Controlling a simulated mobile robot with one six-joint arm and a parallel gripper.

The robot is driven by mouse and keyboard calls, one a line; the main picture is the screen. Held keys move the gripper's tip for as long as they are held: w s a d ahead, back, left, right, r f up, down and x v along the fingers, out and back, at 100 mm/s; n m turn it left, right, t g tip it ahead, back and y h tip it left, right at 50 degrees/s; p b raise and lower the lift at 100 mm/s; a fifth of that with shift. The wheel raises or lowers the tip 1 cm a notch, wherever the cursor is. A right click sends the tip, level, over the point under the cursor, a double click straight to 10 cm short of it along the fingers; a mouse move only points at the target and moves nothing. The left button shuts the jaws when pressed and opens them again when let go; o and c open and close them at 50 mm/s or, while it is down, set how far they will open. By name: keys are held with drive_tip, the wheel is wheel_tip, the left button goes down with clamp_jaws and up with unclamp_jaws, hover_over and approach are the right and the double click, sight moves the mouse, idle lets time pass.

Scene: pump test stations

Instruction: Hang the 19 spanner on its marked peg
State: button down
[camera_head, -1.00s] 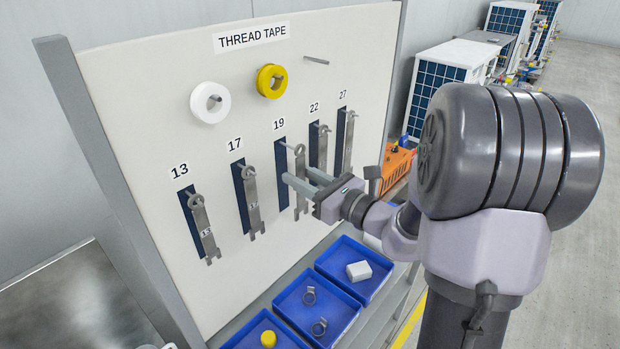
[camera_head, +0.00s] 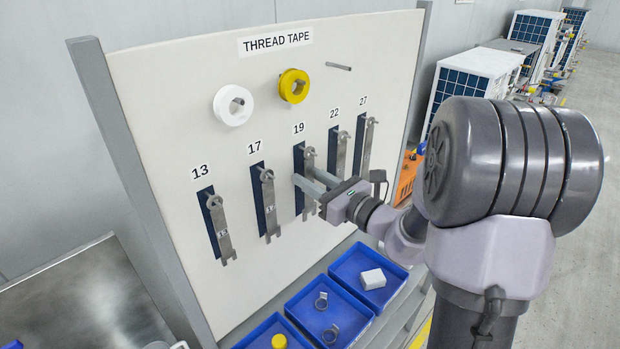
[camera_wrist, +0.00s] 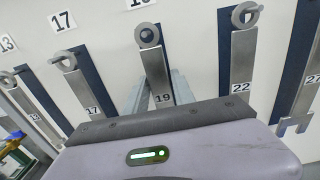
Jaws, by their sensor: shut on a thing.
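The 19 spanner (camera_head: 308,163) hangs upright in front of the dark blue strip under the "19" label (camera_head: 299,128) on the tool board. My gripper (camera_head: 306,178) is shut on its shank, a finger on each side. In the wrist view the 19 spanner (camera_wrist: 156,68) shows its ring end up and its "19" mark between the fingers of my gripper (camera_wrist: 158,92). The ring is at the height of the neighbouring pegs and close to the board. I cannot tell for certain whether the peg passes through it. The spanner's lower end is partly hidden by my gripper.
The 17 spanner (camera_head: 268,205) hangs to the left and the 22 spanner (camera_head: 339,160) close to the right. The 13 spanner (camera_head: 219,228) and 27 spanner (camera_head: 368,145) hang farther out. Blue bins (camera_head: 345,303) stand below the board. Tape rolls (camera_head: 234,105) hang above.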

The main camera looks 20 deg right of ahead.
drive_tip(key=c, duration=1)
unclamp_jaws()
drive_tip(key=shift+o, duration=0.2)
drive_tip(key=shift+s, duration=0.1)
